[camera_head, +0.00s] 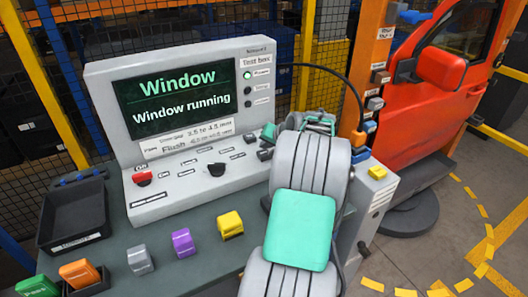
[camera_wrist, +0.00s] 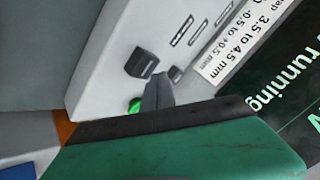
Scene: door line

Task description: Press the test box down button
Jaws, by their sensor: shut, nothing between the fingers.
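The test box (camera_head: 205,172) is a light grey console with a sloped panel and a dark screen (camera_head: 180,95) reading "Window" and "Window running". Small black buttons (camera_head: 265,154) sit at the panel's right end. In the wrist view one black button (camera_wrist: 140,62) is clear and a second (camera_wrist: 176,73) is partly covered by the fingers; I cannot read which is the down button. My gripper (camera_wrist: 158,90) is shut and empty, its dark tips over the panel beside these buttons. Contact cannot be told. In the head view my arm hides most of the gripper.
Yellow (camera_head: 230,225), purple (camera_head: 183,243) and grey (camera_head: 140,260) blocks lie in front. A black tray (camera_head: 75,215) is at left. A red car door (camera_head: 420,110) stands at right.

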